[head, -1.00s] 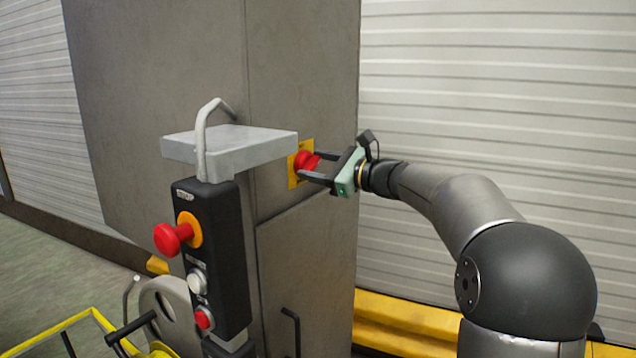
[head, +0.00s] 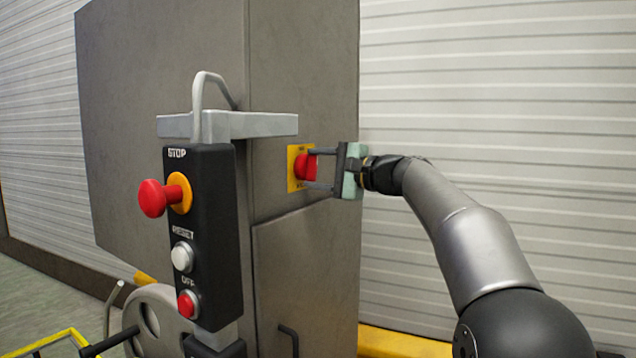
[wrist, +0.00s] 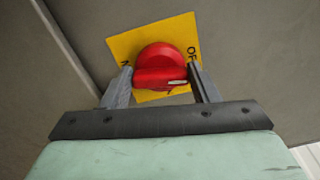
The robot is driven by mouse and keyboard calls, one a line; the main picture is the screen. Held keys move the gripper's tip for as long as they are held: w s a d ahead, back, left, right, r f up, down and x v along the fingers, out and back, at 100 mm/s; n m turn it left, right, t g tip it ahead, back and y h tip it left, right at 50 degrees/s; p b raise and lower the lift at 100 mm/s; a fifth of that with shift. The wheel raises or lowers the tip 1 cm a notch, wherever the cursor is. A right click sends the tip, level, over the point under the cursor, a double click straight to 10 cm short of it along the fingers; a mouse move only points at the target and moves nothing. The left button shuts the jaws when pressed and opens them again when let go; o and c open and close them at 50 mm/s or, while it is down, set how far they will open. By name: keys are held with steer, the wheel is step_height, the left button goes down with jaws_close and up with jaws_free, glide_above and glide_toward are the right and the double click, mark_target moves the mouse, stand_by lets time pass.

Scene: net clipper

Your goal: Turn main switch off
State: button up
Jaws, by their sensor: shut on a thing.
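The main switch is a red rotary knob (head: 304,166) on a yellow plate (head: 292,183), fixed to the side of the grey cabinet. My gripper (head: 314,170) reaches it from the right, with one finger above and one below the knob. In the wrist view the knob (wrist: 161,66) sits between the two fingers (wrist: 162,82), which close on its sides. A pale mark on the knob lies toward the right finger.
A black control box (head: 210,240) with a red STOP button (head: 152,198), a white reset button (head: 182,256) and a red OFF button (head: 187,304) stands left of the switch. A grey shelf (head: 250,124) with a bent handle juts out above it.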

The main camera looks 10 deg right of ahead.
steer(key=shift+f+n+b, duration=0.15)
steer(key=shift+n+b, duration=0.6)
steer(key=shift+n, duration=0.35)
steer(key=o, duration=1)
steer(key=b+v, duration=0.2)
steer(key=v, duration=1.5)
steer(key=shift+s+d, duration=0.1)
steer(key=shift+d, duration=0.15)
